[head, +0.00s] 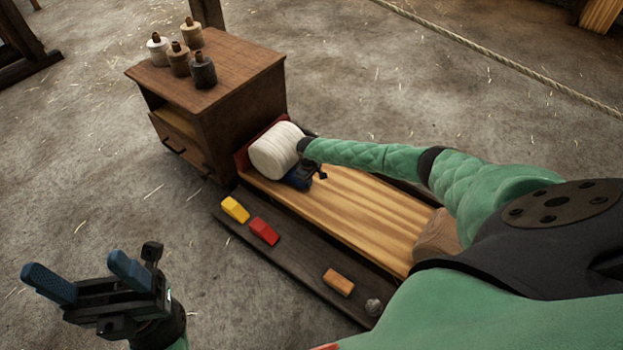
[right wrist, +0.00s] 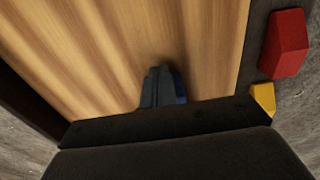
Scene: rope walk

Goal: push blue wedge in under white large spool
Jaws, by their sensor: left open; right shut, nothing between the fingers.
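The white large spool (head: 273,152) lies on its side at the far end of the striped wooden board (head: 350,205). My right gripper (head: 300,180) is shut, low over the board by the near side of the spool. In the right wrist view its closed fingers (right wrist: 157,88) point down at the board. A strip of brighter blue (right wrist: 181,90) beside them looks like the blue wedge, mostly hidden by the fingers. I cannot tell whether it touches the spool. My left gripper (head: 85,275) is open and empty above the floor at the lower left.
A yellow wedge (head: 235,209), a red wedge (head: 264,231) and an orange-brown block (head: 338,282) lie on the dark strip (head: 300,262) along the board. A brown cabinet (head: 240,110) bearing several small bobbins stands beyond the spool.

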